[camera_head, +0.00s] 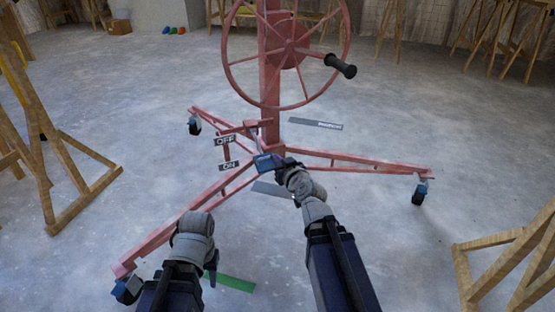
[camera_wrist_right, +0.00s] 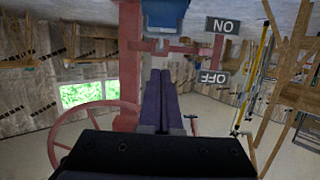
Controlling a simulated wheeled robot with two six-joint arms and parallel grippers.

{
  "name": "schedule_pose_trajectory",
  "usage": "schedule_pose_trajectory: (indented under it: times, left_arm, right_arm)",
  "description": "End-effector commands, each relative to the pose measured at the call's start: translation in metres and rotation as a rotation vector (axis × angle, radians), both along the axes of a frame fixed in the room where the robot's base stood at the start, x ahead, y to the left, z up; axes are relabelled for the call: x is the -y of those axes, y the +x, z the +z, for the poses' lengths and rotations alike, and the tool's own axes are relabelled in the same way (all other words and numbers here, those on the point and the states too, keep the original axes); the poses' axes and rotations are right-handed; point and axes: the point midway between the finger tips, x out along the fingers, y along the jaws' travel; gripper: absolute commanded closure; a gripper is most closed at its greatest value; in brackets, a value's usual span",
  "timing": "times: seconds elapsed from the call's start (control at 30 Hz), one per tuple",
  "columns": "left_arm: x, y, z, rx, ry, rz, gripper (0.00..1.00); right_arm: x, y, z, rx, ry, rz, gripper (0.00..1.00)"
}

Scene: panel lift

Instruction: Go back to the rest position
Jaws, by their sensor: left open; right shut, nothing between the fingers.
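The red panel lift (camera_head: 270,75) stands ahead with its large handwheel (camera_head: 233,72) on the post. Its OFF sign (camera_head: 225,140) and ON sign (camera_head: 229,166) stand beside a small red lever bracket (camera_head: 238,129) low on the post. My right gripper (camera_head: 258,150) reaches to the post's foot near this bracket; whether it touches is unclear. In the right wrist view its fingers (camera_wrist_right: 161,75) are together with nothing between them, and the signs show upside down. My left gripper (camera_head: 211,266) is low at the left, open, its fingers mostly hidden by the wrist.
The lift's base legs (camera_head: 350,160) spread over the floor on casters (camera_head: 419,194). Wooden trestles stand at left (camera_head: 60,165) and at lower right (camera_head: 510,255). A green floor strip (camera_head: 232,283) lies by my left gripper. Open floor lies right of the lift.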

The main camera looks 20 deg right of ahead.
Motion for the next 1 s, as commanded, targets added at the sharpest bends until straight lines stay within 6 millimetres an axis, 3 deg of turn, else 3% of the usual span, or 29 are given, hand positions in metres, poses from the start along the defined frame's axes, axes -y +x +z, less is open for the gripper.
schedule_pose_trajectory:
  times: [0.17,0.27,0.37,0.43,0.5,0.6,0.7,0.87,1.0]
  left_arm:
    - [0.0,0.0,0.0,0.0,0.0,0.0,0.58]
    - [0.0,0.0,0.008,0.0,0.0,0.0,0.58]
    - [0.0,0.0,0.032,-0.001,0.0,-0.001,0.58]
    - [0.0,0.0,0.055,-0.001,0.0,-0.003,0.58]
    - [0.0,0.0,0.08,-0.002,0.002,-0.004,0.58]
    - [-0.001,-0.001,0.113,-0.003,0.002,-0.006,0.58]
    - [-0.001,-0.001,0.141,-0.004,0.003,-0.008,0.58]
    - [-0.001,-0.001,0.177,-0.005,0.003,-0.011,0.58]
    - [-0.001,-0.001,0.204,-0.006,0.004,-0.012,0.58]
  right_arm:
    - [0.0,0.0,0.0,0.0,0.0,0.0,1.0]
    - [-0.01,-0.001,0.004,-0.023,-0.001,0.026,1.0]
    - [-0.044,-0.009,0.008,-0.114,-0.002,0.113,1.0]
    - [-0.078,-0.022,0.009,-0.227,-0.01,0.197,1.0]
    - [-0.112,-0.042,0.008,-0.371,-0.031,0.278,1.0]
    - [-0.146,-0.081,0.004,-0.593,-0.074,0.352,1.0]
    - [-0.163,-0.122,0.005,-0.805,-0.136,0.37,1.0]
    - [-0.166,-0.178,0.017,-1.072,-0.247,0.317,1.0]
    - [-0.159,-0.217,0.038,-1.246,-0.344,0.223,1.0]
